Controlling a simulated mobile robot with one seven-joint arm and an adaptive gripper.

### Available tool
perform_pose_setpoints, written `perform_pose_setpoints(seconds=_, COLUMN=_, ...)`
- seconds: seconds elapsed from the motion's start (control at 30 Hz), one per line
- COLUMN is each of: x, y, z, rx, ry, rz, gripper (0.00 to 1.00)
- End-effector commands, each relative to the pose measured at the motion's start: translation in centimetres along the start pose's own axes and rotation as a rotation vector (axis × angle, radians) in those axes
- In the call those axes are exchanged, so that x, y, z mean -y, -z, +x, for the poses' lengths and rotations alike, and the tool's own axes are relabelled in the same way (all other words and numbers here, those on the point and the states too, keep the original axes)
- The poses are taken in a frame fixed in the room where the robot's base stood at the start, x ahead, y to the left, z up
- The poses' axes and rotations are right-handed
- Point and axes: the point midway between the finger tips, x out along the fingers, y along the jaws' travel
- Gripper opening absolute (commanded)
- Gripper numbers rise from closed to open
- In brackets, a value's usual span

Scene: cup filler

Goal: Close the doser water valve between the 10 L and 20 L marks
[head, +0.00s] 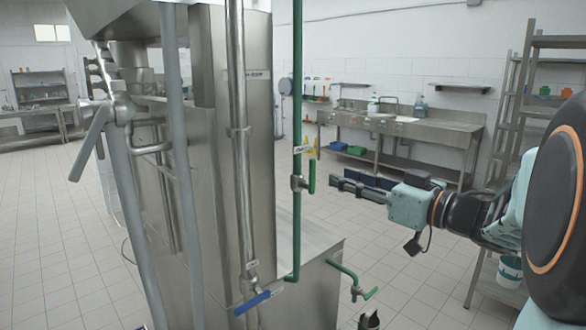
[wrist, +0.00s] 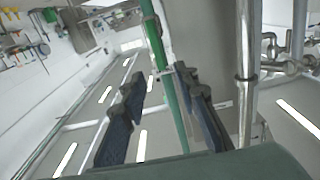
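I cannot tell which valve is the doser water valve, as the small labels are unreadable. A valve with a green handle (head: 312,177) sits on the upright green pipe (head: 297,100) in the head view; its handle points up. My gripper (head: 340,184) is just right of that handle, pointing left at it, apparently apart from it. In the wrist view the fingers of my gripper (wrist: 165,105) are spread, with the green pipe (wrist: 170,95) showing between them. A blue-handled valve (head: 253,302) sits low on the steel pipe. No 10 L or 20 L marks are readable.
Another green-handled valve (head: 371,293) is low on the right. A grey lever (head: 90,143) is on the left. The upright steel pipe (head: 238,150) stands beside the machine's steel body. A rack (head: 520,110) is behind my arm; open tiled floor lies beyond the machine.

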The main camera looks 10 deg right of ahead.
Motion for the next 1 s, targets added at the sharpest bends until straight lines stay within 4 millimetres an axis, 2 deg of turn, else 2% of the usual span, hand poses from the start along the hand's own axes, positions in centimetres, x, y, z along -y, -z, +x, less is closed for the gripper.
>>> perform_pose_setpoints(seconds=0.5, x=0.0, y=0.0, z=8.8, rx=0.000, ry=0.002, rz=-0.002, gripper=0.28)
perform_pose_setpoints(seconds=0.7, x=0.0, y=0.0, z=10.2, rx=0.000, ry=-0.001, rz=-0.001, gripper=0.28)
perform_pose_setpoints(seconds=1.0, x=0.0, y=0.0, z=10.3, rx=0.000, ry=-0.002, rz=-0.002, gripper=0.26)
